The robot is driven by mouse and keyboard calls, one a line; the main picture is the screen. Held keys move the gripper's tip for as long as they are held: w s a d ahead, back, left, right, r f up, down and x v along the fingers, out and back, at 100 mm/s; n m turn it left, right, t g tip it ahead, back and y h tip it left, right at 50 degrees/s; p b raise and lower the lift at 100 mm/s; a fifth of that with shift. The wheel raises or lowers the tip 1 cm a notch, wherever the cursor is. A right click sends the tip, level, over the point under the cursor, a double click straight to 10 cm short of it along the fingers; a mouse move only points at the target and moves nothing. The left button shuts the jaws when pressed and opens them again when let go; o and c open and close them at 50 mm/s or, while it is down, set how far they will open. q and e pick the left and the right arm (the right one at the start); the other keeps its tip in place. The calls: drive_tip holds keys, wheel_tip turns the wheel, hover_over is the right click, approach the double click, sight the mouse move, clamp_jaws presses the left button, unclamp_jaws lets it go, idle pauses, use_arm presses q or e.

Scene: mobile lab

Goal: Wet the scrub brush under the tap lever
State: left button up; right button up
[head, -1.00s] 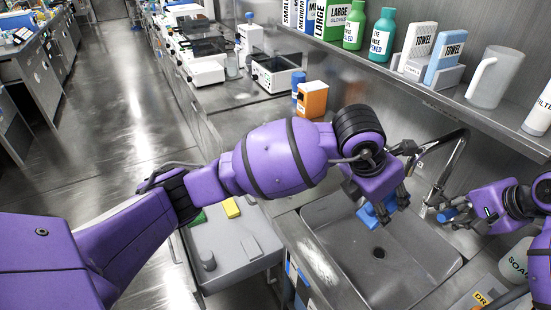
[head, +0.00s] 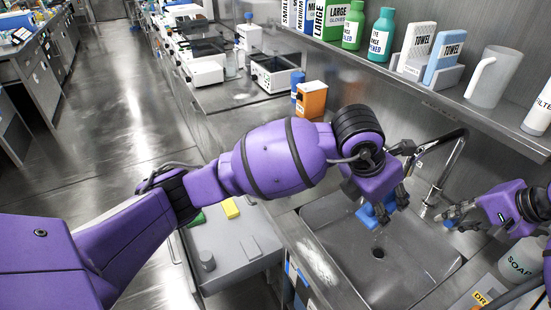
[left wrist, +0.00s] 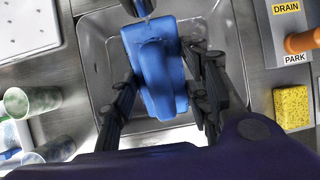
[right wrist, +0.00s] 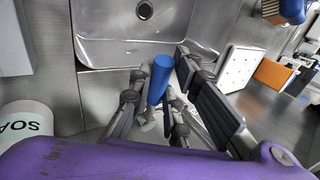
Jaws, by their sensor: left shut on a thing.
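The blue scrub brush (left wrist: 160,75) is held between the fingers of my left gripper (head: 383,205), over the sink (head: 335,235). It also shows in the head view (head: 368,215). In the left wrist view the tap spout (left wrist: 140,7) is over the brush's far end. The tap (head: 440,180) stands at the sink's right edge. Its blue lever (right wrist: 160,78) shows between the spread fingers of my right gripper (right wrist: 155,92); in the head view the lever (head: 449,223) is just below those fingers. I cannot tell whether they touch it or whether water runs.
A yellow sponge (left wrist: 292,107) lies beside the sink. The shelf above holds bottles, towel boxes and a white jug (head: 494,77). A grey tray (head: 235,262) stands left of the sink.

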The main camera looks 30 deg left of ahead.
drive_tip(key=o, duration=0.4)
drive_tip(key=shift+o, duration=0.2)
drive_tip(key=v, duration=1.2)
